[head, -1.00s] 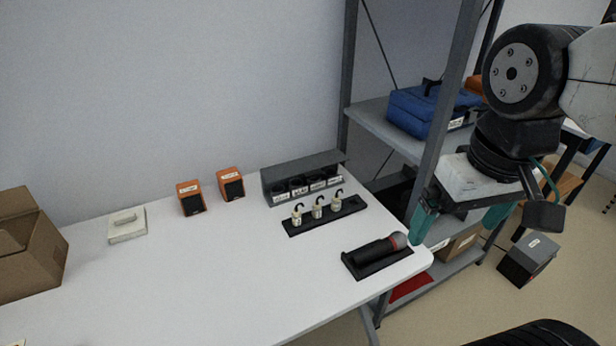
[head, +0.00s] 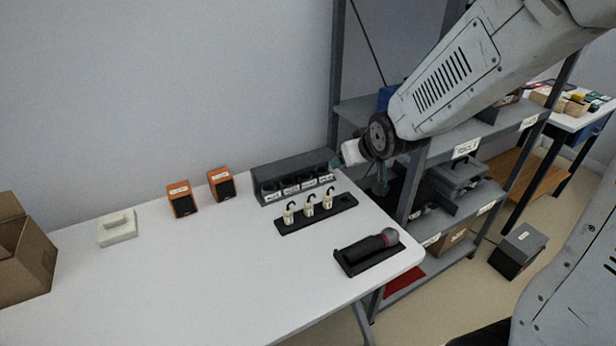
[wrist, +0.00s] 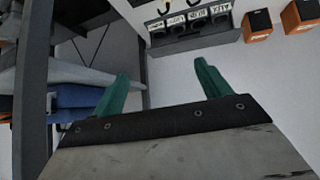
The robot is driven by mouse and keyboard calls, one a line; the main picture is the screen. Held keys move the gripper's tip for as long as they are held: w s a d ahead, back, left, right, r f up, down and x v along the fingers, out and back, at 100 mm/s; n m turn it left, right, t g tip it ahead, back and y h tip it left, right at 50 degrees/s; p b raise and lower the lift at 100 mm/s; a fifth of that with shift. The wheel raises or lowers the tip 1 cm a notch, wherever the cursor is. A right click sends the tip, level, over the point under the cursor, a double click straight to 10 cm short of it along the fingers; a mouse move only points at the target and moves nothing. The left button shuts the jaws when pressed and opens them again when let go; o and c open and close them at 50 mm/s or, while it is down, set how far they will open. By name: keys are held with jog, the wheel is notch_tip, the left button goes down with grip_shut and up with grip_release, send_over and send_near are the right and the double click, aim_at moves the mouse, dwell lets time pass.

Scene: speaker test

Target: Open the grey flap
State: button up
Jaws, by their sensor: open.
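A long grey unit (head: 264,167) stands at the back right of the white table, against the wall. Its top is a plain grey panel, which looks like the flap, above a front with several dark round sockets and white labels. I cannot tell how far the panel is raised. In the wrist view the unit (wrist: 212,40) shows upside down at the top. My gripper (head: 336,163) is at the unit's right end in the head view, partly hidden by my wrist. Its green fingers (wrist: 161,72) are spread and empty, apart from the unit in the wrist view.
A black tray (head: 347,203) with several hooked cream pieces lies before the unit. A microphone (head: 368,246) lies in a black holder near the right edge. Two orange speakers (head: 182,198) stand left. A metal shelf (head: 402,185) stands right of the table. The table's front is clear.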

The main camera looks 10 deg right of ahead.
jog(key=w+a+f+t+y, duration=0.1)
jog(key=w+f+t, duration=0.1)
jog(key=f, duration=0.3)
jog(key=w+a+f+n+t+y, duration=0.1)
jog(key=w+a+f+t+y, duration=0.1)
jog(key=f, duration=0.3)
jog(key=w+a+f+t+y, duration=0.1)
jog(key=w+a+f+t, duration=0.1)
jog(key=w+f+t, duration=0.1)
jog(key=shift+w+a+f+t, duration=0.1)
jog(key=shift+w+f+t, duration=0.15)
jog(key=shift+f, duration=0.25)
jog(key=shift+w+a+f+t, duration=0.15)
jog(key=shift+w+f, duration=0.1)
jog(key=shift+f, duration=0.25)
jog(key=shift+s+f+t, duration=0.1)
jog(key=shift+f+t, duration=0.1)
jog(key=shift+t, duration=0.1)
send_near(298, 165)
jog(key=x, duration=0.3)
jog(key=shift+w+d+f, duration=0.1)
jog(key=shift+w, duration=0.2)
